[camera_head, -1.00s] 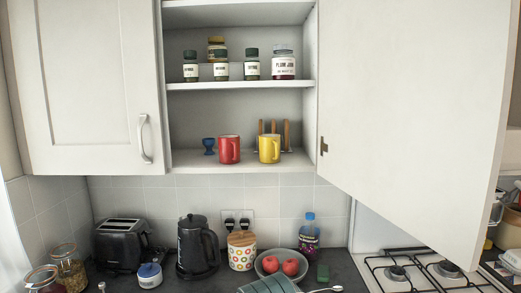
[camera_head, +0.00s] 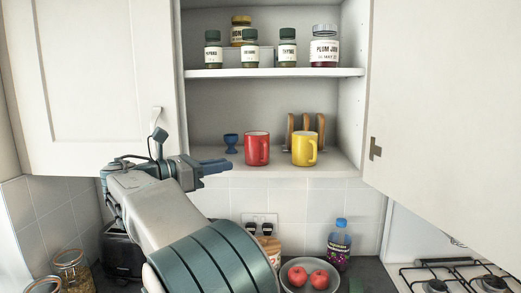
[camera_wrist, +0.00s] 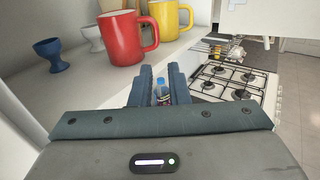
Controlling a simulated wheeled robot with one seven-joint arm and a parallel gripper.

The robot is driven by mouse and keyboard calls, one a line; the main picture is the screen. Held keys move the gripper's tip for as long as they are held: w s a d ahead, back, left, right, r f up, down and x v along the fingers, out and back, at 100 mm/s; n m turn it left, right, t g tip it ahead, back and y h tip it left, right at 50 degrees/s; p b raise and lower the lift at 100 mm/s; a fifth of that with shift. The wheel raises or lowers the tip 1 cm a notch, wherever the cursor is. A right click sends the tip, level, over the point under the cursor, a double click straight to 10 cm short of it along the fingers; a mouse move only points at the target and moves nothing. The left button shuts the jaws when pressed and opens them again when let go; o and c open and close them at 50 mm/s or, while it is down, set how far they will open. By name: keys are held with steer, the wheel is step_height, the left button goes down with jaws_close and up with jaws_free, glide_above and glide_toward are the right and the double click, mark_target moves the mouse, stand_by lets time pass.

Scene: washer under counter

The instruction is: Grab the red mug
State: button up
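The red mug (camera_head: 257,149) stands upright on the lower shelf of the open wall cabinet, with its handle to the right. It also shows in the wrist view (camera_wrist: 119,38), at the upper left beyond my gripper. My gripper (camera_head: 228,165) is left of the mug and near the shelf's front edge, pointing right, and does not touch the mug. In the wrist view my gripper's two fingers (camera_wrist: 160,88) stand apart with a gap between them. A bottle far below shows through that gap, so my gripper is open and empty.
A yellow mug (camera_head: 305,149) stands right of the red mug, and a blue egg cup (camera_head: 231,143) left of it. A toast rack (camera_head: 306,124) is behind. Jars stand on the upper shelf (camera_head: 270,72). The open right door (camera_head: 445,120) hangs beside the cabinet.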

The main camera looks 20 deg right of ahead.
mark_target(266, 154)
steer(key=x, duration=0.2)
steer(key=p+x, duration=0.1)
steer(key=x, duration=0.5)
steer(key=shift+w+r+p, duration=0.1)
steer(key=shift+r+p, duration=0.25)
steer(key=shift+r, duration=0.05)
steer(key=shift+p+x, duration=1.15)
steer(key=shift+x, duration=1.8)
steer(key=shift+w, duration=0.2)
jaws_close()
